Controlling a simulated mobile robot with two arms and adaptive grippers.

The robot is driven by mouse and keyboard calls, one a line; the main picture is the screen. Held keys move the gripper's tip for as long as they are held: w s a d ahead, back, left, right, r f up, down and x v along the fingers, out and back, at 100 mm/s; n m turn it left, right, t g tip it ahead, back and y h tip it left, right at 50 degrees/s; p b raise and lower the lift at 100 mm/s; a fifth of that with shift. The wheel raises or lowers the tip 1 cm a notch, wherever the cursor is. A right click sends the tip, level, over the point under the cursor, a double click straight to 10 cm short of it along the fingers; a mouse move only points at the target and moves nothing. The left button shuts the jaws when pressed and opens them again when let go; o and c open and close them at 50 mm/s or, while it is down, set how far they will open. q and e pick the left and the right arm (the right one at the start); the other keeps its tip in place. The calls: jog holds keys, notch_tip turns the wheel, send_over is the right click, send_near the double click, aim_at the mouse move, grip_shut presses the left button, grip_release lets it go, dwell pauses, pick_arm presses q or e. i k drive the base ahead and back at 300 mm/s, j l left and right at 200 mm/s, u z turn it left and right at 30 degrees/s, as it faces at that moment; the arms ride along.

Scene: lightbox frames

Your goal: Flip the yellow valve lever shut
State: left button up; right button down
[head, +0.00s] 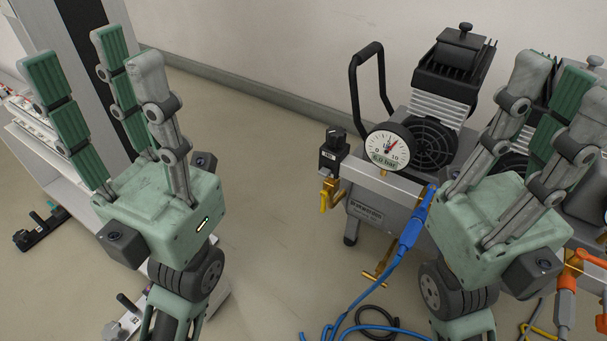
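The yellow valve lever (323,201) hangs down from a small brass valve (331,184) on the left end of the compressor, below a black regulator knob. It is small in the head view, and I cannot tell from it whether the valve is open. My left gripper (98,65) is open and empty, with its fingers pointing up, well to the left of the lever. My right gripper (560,90) is also open and empty, fingers up, to the right of the lever and in front of part of the compressor. Neither gripper touches the lever.
The compressor (364,215) has a round gauge (388,148) reading 6.0 bar and a black handle (353,85). A blue hose (411,232) runs down to the floor. An orange lever (591,258) is at the far right. Clear floor lies left of the compressor.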

aim_at(324, 195)
jog(key=k+j, duration=0.1)
jog(key=j, duration=0.25)
jog(key=k+j, duration=0.15)
jog(key=j, duration=0.25)
jog(key=k+j, duration=0.1)
jog(key=j, duration=0.25)
jog(key=k+j, duration=0.1)
jog(key=j, duration=0.25)
jog(key=k+j, duration=0.1)
jog(key=j, duration=0.3)
jog(key=k+j, duration=0.15)
jog(key=j, duration=0.2)
jog(key=u, duration=0.05)
